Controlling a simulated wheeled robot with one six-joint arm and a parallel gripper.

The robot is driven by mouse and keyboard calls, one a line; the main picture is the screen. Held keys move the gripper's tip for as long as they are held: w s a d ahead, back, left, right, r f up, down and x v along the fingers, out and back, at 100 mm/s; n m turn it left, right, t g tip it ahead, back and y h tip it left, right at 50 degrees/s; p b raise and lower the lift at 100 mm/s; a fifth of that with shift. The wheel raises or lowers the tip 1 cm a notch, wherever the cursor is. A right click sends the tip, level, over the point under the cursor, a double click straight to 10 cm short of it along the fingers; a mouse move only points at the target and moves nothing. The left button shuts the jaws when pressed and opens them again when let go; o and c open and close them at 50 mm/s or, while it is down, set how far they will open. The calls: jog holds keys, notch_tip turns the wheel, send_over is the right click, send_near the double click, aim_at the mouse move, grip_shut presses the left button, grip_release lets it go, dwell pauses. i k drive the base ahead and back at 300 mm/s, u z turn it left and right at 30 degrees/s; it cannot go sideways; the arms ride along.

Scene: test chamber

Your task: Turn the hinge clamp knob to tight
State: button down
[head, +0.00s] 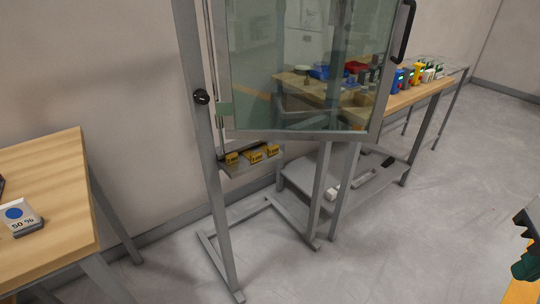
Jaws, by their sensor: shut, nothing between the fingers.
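A round black knob (201,97) sits on the left grey post of a tall metal frame (214,150), beside the hinge side of a glass door. I take it to be the hinge clamp knob. Its marking and how tight it is cannot be read at this size. The glass door (262,95) has a grey frame and a black handle (404,30) at its upper right. The door's angle to the frame suggests it stands partly open.
Yellow blocks (257,155) sit on a small ledge under the door. A wooden table (48,190) with a "50 %" device (22,220) stands left. A bench (420,94) with colourful items is behind right. The floor (400,240) in front is clear.

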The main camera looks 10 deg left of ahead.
aim_at(201, 96)
jog(key=u, duration=3.2)
jog(key=k, duration=0.9)
jog(key=z, duration=1.5)
jog(key=i, duration=0.5)
jog(key=z, duration=0.05)
